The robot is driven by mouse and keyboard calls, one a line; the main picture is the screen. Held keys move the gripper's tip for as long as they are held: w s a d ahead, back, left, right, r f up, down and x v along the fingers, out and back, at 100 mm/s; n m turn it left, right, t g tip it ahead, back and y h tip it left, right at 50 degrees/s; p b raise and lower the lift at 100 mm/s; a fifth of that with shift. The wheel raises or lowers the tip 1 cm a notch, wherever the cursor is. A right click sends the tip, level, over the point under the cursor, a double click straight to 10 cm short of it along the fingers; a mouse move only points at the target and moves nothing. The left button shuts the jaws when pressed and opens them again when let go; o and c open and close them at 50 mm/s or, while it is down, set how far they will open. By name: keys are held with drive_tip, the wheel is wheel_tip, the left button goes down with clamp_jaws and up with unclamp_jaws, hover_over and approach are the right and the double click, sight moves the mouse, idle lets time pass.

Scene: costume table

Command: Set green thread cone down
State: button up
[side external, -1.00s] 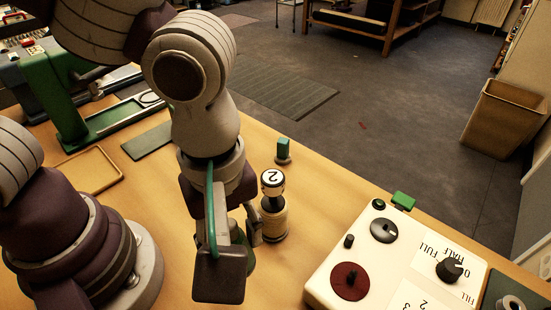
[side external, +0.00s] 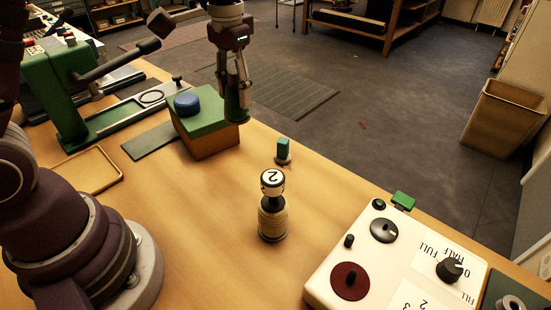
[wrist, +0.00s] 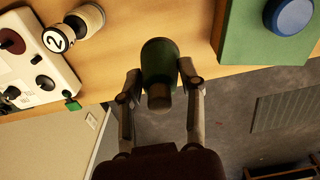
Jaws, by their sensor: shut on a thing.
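The green thread cone (side external: 234,103) is dark green and hangs upright between the fingers of my gripper (side external: 236,88), raised near the table's far edge. In the wrist view the cone (wrist: 158,68) is between the two fingertips of my gripper (wrist: 160,85), which is shut on it. In the side view the cone appears just right of a wooden block with a green top (side external: 207,130). I cannot tell its exact height above the table.
A blue round knob (side external: 186,104) sits on the green top. A white control box (side external: 395,265) is at the right.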

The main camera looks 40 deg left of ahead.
sight(233, 75)
drive_tip(key=shift+r, duration=0.1)
drive_tip(key=r, duration=0.5)
drive_tip(key=shift+s+d, duration=0.2)
drive_tip(key=shift+d, duration=0.1)
drive_tip(key=s+d+m, duration=0.3)
drive_tip(key=s+d, duration=0.6)
drive_tip(key=s, duration=0.5)
drive_tip(key=f, duration=2)
drive_tip(key=shift+w+a, duration=0.25)
drive_tip(key=shift+w, duration=0.05)
drive_tip(key=o, duration=1.1)
